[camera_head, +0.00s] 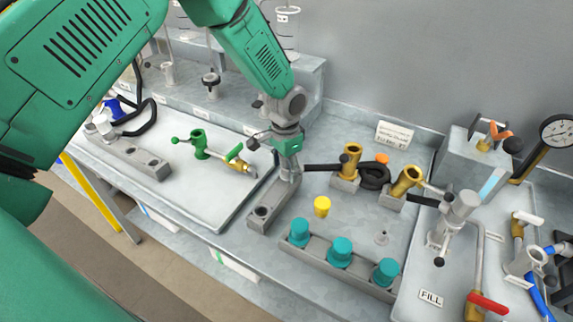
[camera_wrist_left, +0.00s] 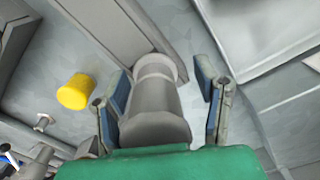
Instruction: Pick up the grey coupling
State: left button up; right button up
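The grey coupling (camera_wrist_left: 155,105) is a stepped grey cylinder, seen in the left wrist view standing at a long grey block (camera_wrist_left: 105,30). My left gripper (camera_wrist_left: 162,98) points down over it with its blue-padded fingers on either side. A clear gap shows between the coupling and the right-hand finger; the other finger is close to it, and contact cannot be told. In the head view my left gripper (camera_head: 287,160) is above the far end of the grey block (camera_head: 262,213), largely covering the coupling. My right gripper is not in view.
A yellow cap (camera_head: 322,206) stands just right of the block, with a rack of teal caps (camera_head: 342,250) nearer. Brass fittings (camera_head: 350,160) with a black hose stand to the right. A pale tray (camera_head: 220,185) with a green valve (camera_head: 200,143) lies left.

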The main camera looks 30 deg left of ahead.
pick_arm(q)
jog(key=shift+d+r, duration=0.1)
jog(key=shift+d, duration=0.25)
grip_shut()
jog(key=shift+w+d, duration=0.1)
jog(key=shift+d, duration=0.2)
jog(key=shift+a+r, duration=0.1)
jog(key=shift+r, duration=0.2)
notch_tip(320, 180, up, 8)
jog(key=shift+r+b, duration=0.2)
jog(key=shift+b, duration=0.2)
jog(key=shift+r, duration=0.55)
jog(key=shift+a, duration=0.2)
